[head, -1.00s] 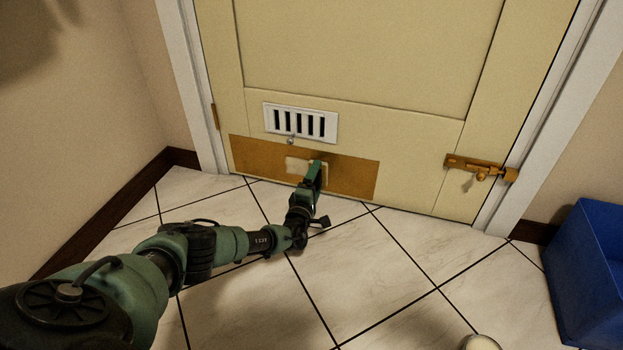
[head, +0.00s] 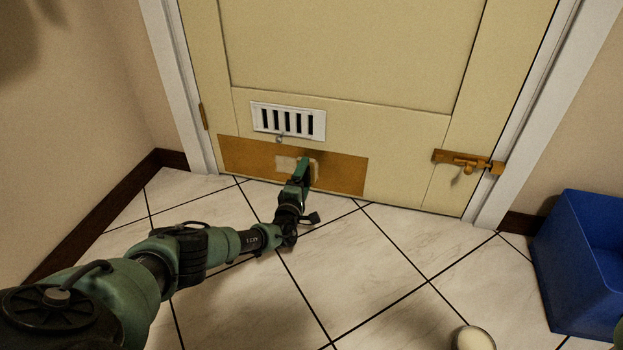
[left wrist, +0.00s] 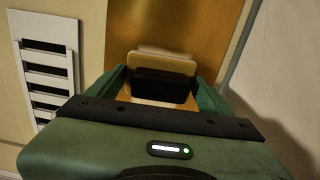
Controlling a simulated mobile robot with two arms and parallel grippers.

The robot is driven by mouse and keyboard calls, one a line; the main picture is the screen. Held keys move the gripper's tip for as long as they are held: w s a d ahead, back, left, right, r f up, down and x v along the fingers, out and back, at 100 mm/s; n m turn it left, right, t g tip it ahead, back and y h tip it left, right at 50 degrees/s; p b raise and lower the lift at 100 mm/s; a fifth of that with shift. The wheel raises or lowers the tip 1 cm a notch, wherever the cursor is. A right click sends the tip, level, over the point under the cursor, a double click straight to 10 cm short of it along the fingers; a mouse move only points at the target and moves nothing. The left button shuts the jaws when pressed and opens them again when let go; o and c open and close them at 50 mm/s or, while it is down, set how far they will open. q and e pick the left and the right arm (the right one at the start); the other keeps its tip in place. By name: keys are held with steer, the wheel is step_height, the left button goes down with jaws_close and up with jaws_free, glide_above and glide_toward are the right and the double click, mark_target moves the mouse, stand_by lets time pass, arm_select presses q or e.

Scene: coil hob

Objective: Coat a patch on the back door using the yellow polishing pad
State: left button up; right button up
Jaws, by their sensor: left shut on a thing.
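The back door (head: 350,55) is cream and closed. A brown plate (head: 345,175) runs along its bottom, with a pale patch (head: 286,165) near the plate's middle. My left gripper (head: 305,168) is at the plate, just right of most of that patch. In the left wrist view it is shut on the yellow polishing pad (left wrist: 160,64), a tan block with a dark part between the fingers. The pad faces the plate (left wrist: 180,25) and looks to be at its surface; I cannot tell whether it touches. My right gripper is not in view.
A white vent (head: 289,121) is just above the plate, with a small knob under it. A brass bolt (head: 468,162) is at the door's right. A blue bin (head: 560,265) and a round cream object (head: 474,338) are on the right. The tiled floor (head: 370,270) between is clear.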

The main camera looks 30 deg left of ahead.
arm_select(q)
steer(key=shift+s+a+b, duration=0.15)
steer(key=shift+s+a, duration=0.1)
steer(key=shift+a, duration=0.8)
steer(key=shift+s+a+b, duration=0.15)
steer(key=shift+s+a, duration=0.05)
steer(key=shift+a, duration=0.8)
steer(key=shift+s+r+p, duration=0.15)
steer(key=shift+p, duration=0.15)
steer(key=p+v, duration=0.4)
steer(key=v, duration=0.1)
steer(key=shift+s+d+p, duration=0.2)
steer(key=shift+s+p, duration=0.15)
steer(key=shift+s, duration=0.1)
